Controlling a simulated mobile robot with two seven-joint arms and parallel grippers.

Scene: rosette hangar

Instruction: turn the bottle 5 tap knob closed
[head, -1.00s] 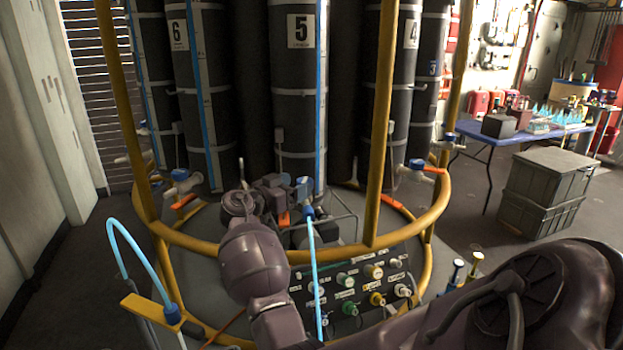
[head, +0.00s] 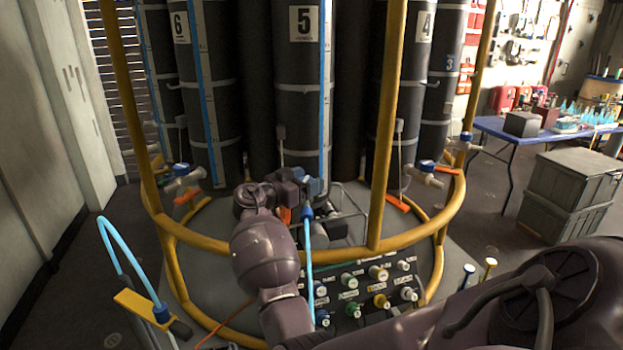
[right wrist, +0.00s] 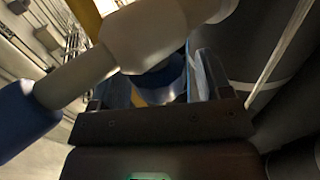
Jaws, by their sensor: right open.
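Bottle 5 (head: 303,80) is a tall dark cylinder with a white number label, standing at the centre of the head view. My right gripper (head: 305,186) is low in front of it, at its tap, and largely hides the tap there. In the right wrist view the pale tap body (right wrist: 145,35) crosses above the fingers. The blue tap knob (right wrist: 165,82) lies between the two fingers of the open right gripper (right wrist: 158,90). I cannot tell whether either finger touches it. The knob's angle is hard to read. My left gripper is not in view.
A yellow ring rail (head: 215,249) with uprights surrounds the bottles. A light-blue hose (head: 308,260) hangs below the gripper, before a valve panel (head: 360,285). Bottle 6's tap (head: 182,172) and bottle 4's tap (head: 425,170) stand to either side. Grey crates (head: 572,190) are at right.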

